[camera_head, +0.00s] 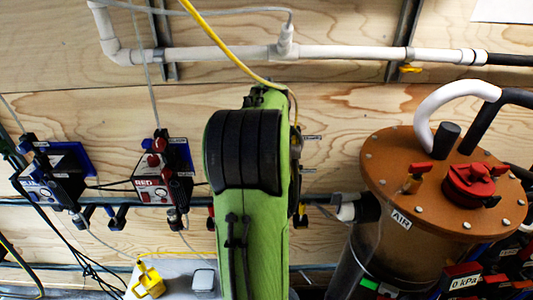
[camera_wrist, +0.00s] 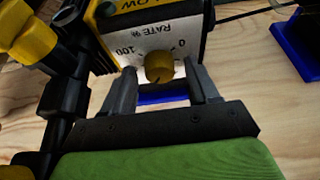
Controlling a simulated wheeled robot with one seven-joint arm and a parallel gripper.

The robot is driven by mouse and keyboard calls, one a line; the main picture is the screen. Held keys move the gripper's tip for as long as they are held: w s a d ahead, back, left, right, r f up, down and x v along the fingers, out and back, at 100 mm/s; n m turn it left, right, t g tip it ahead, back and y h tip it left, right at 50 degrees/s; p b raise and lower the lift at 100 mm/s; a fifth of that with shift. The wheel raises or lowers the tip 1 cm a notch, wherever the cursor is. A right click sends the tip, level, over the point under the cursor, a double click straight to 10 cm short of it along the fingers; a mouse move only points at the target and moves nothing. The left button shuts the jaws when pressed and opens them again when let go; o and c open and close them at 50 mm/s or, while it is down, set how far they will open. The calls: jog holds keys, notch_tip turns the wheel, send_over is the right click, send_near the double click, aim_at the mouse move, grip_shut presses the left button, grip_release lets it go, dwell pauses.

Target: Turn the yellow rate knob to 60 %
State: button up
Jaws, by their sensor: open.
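The yellow rate knob (camera_wrist: 159,68) is in the wrist view, on the white face of a yellow-and-black box (camera_wrist: 150,35). The face shows upside down and reads "RATE %", with 100 at the left and 0 at the right. My gripper (camera_wrist: 164,82) is open, with one grey finger on each side of the knob. I cannot tell whether the fingers touch it. The knob's pointer is too small to read. In the head view my green arm (camera_head: 258,210) hides the yellow box and the gripper.
Two similar boxes, one blue-labelled (camera_head: 45,190) and one marked RED (camera_head: 152,190), hang on the left. An orange-lidded tank (camera_head: 440,165) stands at the right. A white pipe (camera_head: 230,53) crosses the plywood wall above. Loose cables hang at the lower left.

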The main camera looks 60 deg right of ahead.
jog(key=p+v, duration=0.2)
jog(key=v, duration=1.3)
jog(key=shift+r, duration=0.35)
jog(key=shift+a, duration=0.15)
